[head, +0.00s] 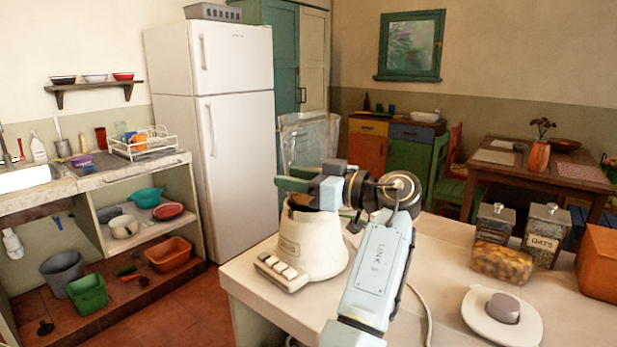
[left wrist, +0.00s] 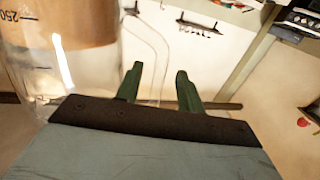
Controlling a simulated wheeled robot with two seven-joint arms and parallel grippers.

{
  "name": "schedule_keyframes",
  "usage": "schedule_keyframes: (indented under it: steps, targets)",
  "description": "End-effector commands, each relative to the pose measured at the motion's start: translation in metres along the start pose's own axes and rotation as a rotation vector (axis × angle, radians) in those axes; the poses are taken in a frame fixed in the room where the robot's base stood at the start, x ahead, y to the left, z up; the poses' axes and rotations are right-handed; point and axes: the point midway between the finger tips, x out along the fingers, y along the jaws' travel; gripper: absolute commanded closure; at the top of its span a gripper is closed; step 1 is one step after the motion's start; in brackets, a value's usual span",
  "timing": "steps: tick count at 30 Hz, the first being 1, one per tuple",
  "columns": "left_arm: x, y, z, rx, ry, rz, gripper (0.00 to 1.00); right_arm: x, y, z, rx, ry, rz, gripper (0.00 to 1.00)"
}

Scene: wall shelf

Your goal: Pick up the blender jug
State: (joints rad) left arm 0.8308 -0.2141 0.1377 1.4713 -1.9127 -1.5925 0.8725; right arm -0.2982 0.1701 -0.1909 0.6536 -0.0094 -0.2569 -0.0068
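The clear blender jug (head: 303,138) stands upright on the cream blender base (head: 312,250), which has a row of buttons at its front. My left gripper (head: 286,179) is in front of the jug's lower part, its green fingers pointing left. In the left wrist view the jug (left wrist: 62,85) fills the left side, with a "250" mark. A clear curved outline, apparently its handle, shows beyond the fingers. The left gripper's fingers (left wrist: 158,80) are apart with nothing clearly gripped; whether they touch the handle cannot be told. My right gripper is not in view.
On the counter (head: 440,275), to the right, are an oats jar (head: 543,235), another jar (head: 494,223), a glass container lying in front (head: 502,264), a scale-like white item (head: 480,318) and an orange box (head: 598,262). A cable runs behind my left arm. The counter's left edge is close to the blender.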

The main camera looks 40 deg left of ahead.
Motion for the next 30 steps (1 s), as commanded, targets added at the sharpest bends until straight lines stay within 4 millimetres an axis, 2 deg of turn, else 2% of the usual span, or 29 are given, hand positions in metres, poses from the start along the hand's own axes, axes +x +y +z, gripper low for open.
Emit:
schedule_keyframes:
  steps: [3,6,13,22,30]
  targets:
    - [0.016,0.0,0.0,0.0,-0.001,0.0,0.62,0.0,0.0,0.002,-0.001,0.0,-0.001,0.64]
    - [0.022,0.0,0.0,-0.001,0.0,0.001,0.62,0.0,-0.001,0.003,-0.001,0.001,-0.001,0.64]
    - [0.023,0.0,0.0,0.0,0.0,0.001,0.62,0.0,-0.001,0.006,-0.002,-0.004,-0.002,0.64]
    - [0.023,0.0,0.0,0.001,0.0,0.002,1.0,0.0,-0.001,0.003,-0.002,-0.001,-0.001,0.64]
    - [0.022,0.0,0.0,0.002,-0.001,0.002,1.0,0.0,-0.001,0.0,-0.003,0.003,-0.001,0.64]
